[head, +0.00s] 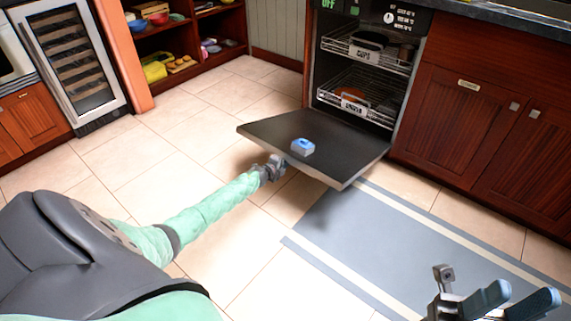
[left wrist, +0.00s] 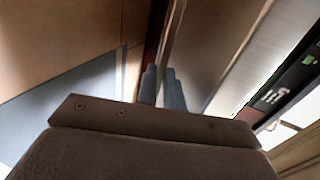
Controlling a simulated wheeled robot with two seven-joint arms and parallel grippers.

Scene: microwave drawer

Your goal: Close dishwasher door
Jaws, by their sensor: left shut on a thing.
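The dishwasher (head: 365,65) stands at the back with its dark door (head: 345,150) folded down and open. My right gripper (head: 525,295) is open and empty at the bottom right, well away from the door.
The upper rack (head: 365,52) and lower rack (head: 350,102) are inside the dishwasher. Red-brown cabinets (head: 480,130) stand to its right. A grey-blue mat (head: 370,240) lies on the tiles. Open shelves (head: 180,50) and a glass-fronted cooler (head: 72,65) stand at the left.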

